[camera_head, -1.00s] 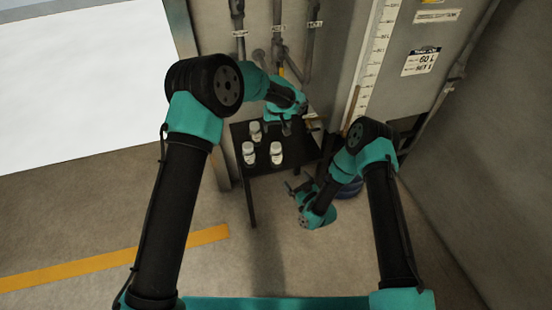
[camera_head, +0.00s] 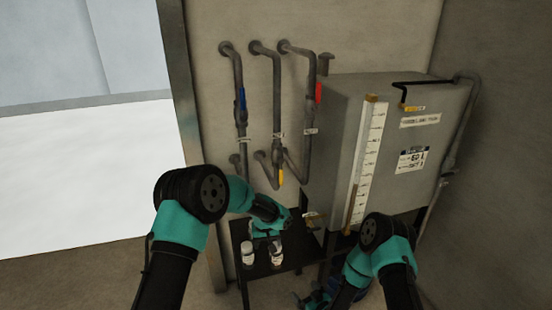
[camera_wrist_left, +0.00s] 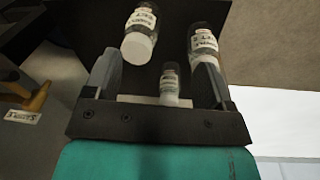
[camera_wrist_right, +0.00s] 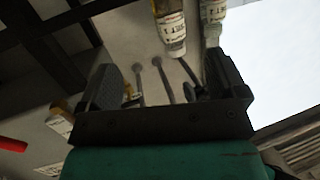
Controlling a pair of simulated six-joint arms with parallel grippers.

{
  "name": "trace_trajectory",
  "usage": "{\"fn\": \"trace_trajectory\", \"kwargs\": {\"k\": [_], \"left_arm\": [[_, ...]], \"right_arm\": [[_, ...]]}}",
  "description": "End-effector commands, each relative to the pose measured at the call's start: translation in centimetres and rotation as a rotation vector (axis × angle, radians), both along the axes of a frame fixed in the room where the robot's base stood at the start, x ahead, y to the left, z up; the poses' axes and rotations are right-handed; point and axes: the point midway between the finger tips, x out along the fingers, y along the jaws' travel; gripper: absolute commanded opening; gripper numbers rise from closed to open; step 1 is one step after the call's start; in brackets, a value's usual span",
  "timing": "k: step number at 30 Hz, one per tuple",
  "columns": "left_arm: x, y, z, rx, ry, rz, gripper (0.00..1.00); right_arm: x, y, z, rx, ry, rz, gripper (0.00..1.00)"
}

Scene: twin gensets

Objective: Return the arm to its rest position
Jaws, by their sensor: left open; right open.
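My left gripper (camera_head: 267,243) is open and empty above the black table (camera_head: 286,284). A white-labelled bottle (camera_head: 248,253) and another bottle (camera_head: 277,259) stand on the table just in front of it. In the left wrist view, a small bottle (camera_wrist_left: 170,84) shows between the open fingers (camera_wrist_left: 158,80), with larger bottles to its upper left (camera_wrist_left: 141,34) and right (camera_wrist_left: 203,44). None appears gripped. My right gripper (camera_head: 312,300) is low, at the bottom edge, partly cut off. In the right wrist view its fingers (camera_wrist_right: 163,80) are apart with nothing held.
A grey tank (camera_head: 345,120) with a level gauge (camera_head: 366,165) stands behind and right of the table. Wall pipes with a blue valve handle (camera_head: 241,98), a red one (camera_head: 318,92) and a yellow one (camera_head: 281,177) rise behind my left gripper. Open floor lies left of the table.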

Motion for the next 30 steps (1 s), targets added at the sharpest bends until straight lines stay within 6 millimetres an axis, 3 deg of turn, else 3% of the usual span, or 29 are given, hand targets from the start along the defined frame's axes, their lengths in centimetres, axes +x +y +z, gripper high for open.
{"fn": "trace_trajectory", "kwargs": {"k": [3, 9, 15, 21, 25, 30], "left_arm": [[-4.0, 3.5, -3.8, -0.077, 0.041, -0.02, 0.77], [-12.1, 8.6, -8.7, -0.2, 0.064, -0.028, 0.77], [-21.1, 13.4, -11.3, -0.273, 0.047, 0.001, 0.77], [-29.8, 17.4, -11.7, -0.282, 0.015, 0.04, 0.77], [-33.2, 18.9, -11.4, -0.27, 0.0, 0.051, 0.77], [-34.2, 19.3, -11.2, -0.264, -0.007, 0.052, 0.77]], "right_arm": [[-1.5, -1.9, -0.1, -0.031, 0.177, -0.02, 0.91], [-6.0, -5.4, -0.2, -0.063, 0.515, -0.08, 0.91], [-12.3, -8.5, 0.7, -0.064, 0.862, -0.166, 0.91], [-19.4, -10.7, 2.9, -0.042, 1.183, -0.26, 0.91], [-22.3, -11.3, 4.0, -0.028, 1.31, -0.299, 0.91], [-23.4, -11.4, 4.4, -0.023, 1.357, -0.311, 0.91]]}}
